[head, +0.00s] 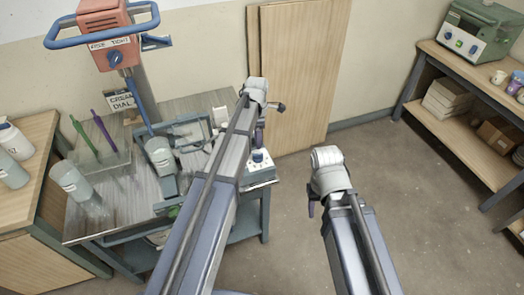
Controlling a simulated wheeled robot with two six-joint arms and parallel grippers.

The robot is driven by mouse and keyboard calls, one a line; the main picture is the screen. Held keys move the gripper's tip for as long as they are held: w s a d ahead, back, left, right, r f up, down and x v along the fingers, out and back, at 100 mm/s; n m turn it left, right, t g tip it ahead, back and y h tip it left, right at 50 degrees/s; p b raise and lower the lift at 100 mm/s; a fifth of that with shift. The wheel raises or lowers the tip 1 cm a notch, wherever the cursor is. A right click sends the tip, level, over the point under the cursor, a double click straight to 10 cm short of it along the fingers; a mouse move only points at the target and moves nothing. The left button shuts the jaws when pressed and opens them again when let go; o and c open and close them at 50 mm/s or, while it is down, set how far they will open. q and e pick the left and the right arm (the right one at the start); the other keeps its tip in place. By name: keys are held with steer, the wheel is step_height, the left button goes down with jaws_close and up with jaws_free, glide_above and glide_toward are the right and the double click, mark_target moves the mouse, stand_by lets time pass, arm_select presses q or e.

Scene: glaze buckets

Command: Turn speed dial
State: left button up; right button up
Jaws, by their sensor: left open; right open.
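A red mixer head (104,22) with a blue handlebar stands at the back left. It carries a blue knob (115,58) below a small label. A light control box (261,170) with a blue-topped dial (258,156) sits at the right edge of the grey bench, partly hidden by my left arm. I cannot tell which of the two is the speed dial. My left gripper (268,118) is open and empty, above and beyond the control box in the picture. My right gripper (318,200) is open and empty over the floor, right of the box. Its fingers are mostly hidden.
A grey cup (160,155) stands under the mixer shaft. Another cup (72,182) and a clear holder with green and purple tools are at left. Wooden panels (298,75) lean on the wall. A shelf (470,125) with a green device stands right. The middle floor is clear.

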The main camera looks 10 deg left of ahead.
mark_target(258, 154)
arm_select(q)
step_height(258, 154, down, 8)
steer(key=b, duration=0.7)
steer(key=shift+r, duration=0.2)
jaws_close()
